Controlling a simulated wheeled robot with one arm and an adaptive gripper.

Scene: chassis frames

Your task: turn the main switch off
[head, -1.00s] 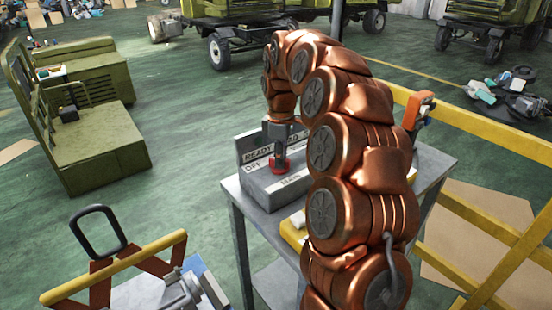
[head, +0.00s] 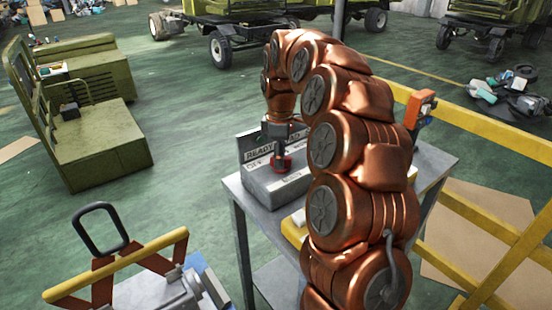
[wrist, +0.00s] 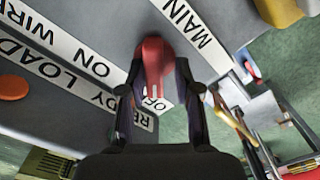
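The main switch is a red handle (wrist: 153,62) on a grey box (head: 262,185), which stands on a grey metal table (head: 236,194). In the head view the red handle (head: 281,164) is under my gripper (head: 281,156). In the wrist view the two dark fingers of my gripper (wrist: 158,75) lie on either side of the handle and appear closed against it. The handle's lower end is beside a white label (wrist: 160,103) reading "OF", partly covered. A "MAIN" label (wrist: 185,22) is on the other side. The handle's exact pointing direction is partly hidden.
An orange round part (wrist: 13,88) is on the box's face. Yellow rails (head: 470,125) run behind and right of the table. A green cabinet (head: 100,150) stands at left. A yellow-handled cart (head: 115,268) is at front left. Green floor between them is clear.

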